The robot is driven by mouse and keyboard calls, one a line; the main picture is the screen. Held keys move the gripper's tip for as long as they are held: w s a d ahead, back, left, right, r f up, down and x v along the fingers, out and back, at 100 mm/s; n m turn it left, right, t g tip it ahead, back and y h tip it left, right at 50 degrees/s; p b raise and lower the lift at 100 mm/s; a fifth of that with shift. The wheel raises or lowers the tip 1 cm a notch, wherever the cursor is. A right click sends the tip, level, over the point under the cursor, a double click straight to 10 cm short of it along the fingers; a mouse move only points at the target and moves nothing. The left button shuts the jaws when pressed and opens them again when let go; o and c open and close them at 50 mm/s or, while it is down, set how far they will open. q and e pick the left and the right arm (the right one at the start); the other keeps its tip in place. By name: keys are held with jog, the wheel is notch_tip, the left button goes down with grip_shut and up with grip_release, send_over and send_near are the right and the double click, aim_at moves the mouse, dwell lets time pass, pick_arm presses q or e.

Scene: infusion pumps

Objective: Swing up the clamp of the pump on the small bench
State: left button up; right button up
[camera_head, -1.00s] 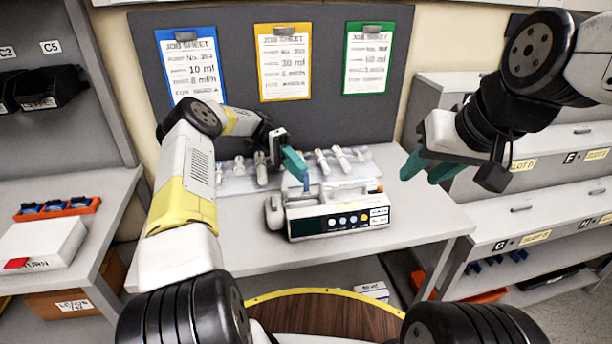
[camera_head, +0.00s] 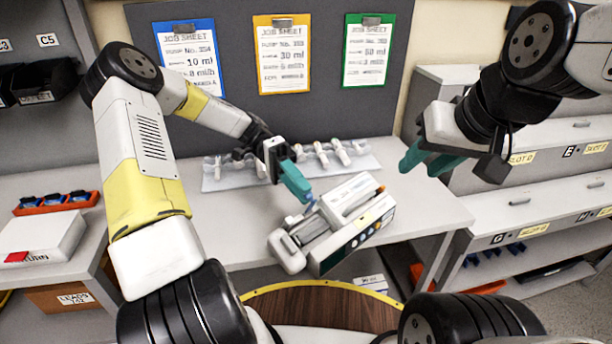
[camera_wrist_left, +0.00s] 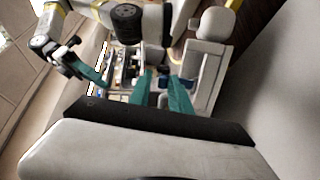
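The white pump (camera_head: 345,218) sits skewed on the small bench (camera_head: 425,205), its right end turned to the back. Its near left part juts over the bench's front edge. A small blue part (camera_head: 308,199), perhaps the clamp's tip, shows at its back left, beside my left gripper (camera_head: 298,186). In the left wrist view the left gripper's teal fingers (camera_wrist_left: 163,92) stand apart, with part of the pump behind and between them. Whether they touch the clamp is unclear. My right gripper (camera_head: 425,160) is open and empty, in the air to the right.
A clear tray (camera_head: 213,180) with several syringe-like items lies at the bench's back. Job sheets hang on the board behind. A side table at left holds a white box (camera_head: 45,238) and an orange rack (camera_head: 56,204). The bench's right end is clear.

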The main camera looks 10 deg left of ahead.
pick_arm(q)
jog(key=shift+s, duration=0.5)
jog(key=shift+w, duration=0.1)
jog(key=v, duration=0.9)
jog(key=shift+f, duration=0.3)
dwell(0.5)
jog(key=s+a+r+n+t+y, duration=0.1)
jog(key=s+r+n+t+y, duration=0.7)
jog(key=s+r+t, duration=0.5)
jog(key=shift+s+a+r+n+t, duration=0.25)
jog(key=shift+s+n+t, duration=0.95)
jog(key=shift+t, duration=1.4)
